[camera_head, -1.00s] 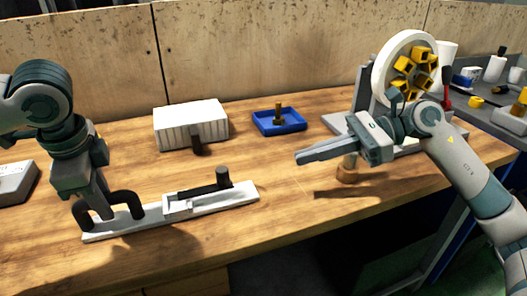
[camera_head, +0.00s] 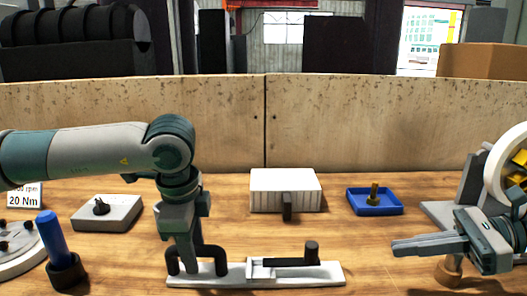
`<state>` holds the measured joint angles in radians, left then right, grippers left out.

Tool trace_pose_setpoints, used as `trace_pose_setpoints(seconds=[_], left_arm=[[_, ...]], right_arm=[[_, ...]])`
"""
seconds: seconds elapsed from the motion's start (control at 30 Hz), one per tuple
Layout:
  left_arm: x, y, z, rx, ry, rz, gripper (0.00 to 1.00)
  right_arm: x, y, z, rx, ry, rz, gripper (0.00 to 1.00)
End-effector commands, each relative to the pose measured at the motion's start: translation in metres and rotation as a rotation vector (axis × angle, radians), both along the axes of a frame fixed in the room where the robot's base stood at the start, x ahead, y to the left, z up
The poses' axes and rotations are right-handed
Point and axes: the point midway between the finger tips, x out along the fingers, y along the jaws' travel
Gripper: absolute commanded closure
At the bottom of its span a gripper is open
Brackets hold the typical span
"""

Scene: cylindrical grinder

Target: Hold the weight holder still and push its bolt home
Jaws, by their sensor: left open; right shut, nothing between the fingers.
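The weight holder (camera_head: 327,278) is a long white plate lying on the bench at the bottom centre. A black arched handle (camera_head: 217,256) stands at its left end. Its bolt (camera_head: 290,261) is a black rod with an upright knob, lying in a white guide on the right half. My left gripper (camera_head: 190,266) points down at the handle with its fingers open; whether they touch the handle cannot be told. My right gripper (camera_head: 397,248) is shut and empty, pointing left above the bench, to the right of the bolt knob and apart from it.
A white ribbed box (camera_head: 285,183) and a blue tray (camera_head: 361,207) stand behind the holder. A grey block (camera_head: 107,213) and a blue-handled tool (camera_head: 50,238) are at left. A white wheel (camera_head: 497,165) stands at right. Bench between the bolt and my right gripper is clear.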

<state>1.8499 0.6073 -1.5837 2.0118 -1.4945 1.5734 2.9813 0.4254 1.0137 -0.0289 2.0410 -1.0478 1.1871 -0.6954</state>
Motion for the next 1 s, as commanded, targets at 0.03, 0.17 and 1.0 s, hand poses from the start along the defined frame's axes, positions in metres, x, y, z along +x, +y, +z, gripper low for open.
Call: trace_pose_setpoints(seconds=[0.03, 0.17, 1.0], left_arm=[[-0.001, 0.000, 0.006, -0.001, -0.002, 0.000, 0.58], [-0.004, 0.000, 0.023, -0.001, -0.003, 0.000, 0.58], [-0.022, 0.000, 0.109, 0.000, -0.001, 0.000, 0.58]], right_arm=[[0.000, 0.000, 0.000, 0.000, 0.000, 0.000, 1.00], [0.000, 0.000, 0.000, 0.000, 0.000, 0.000, 1.00], [0.000, 0.000, 0.000, 0.000, 0.000, 0.000, 1.00]])
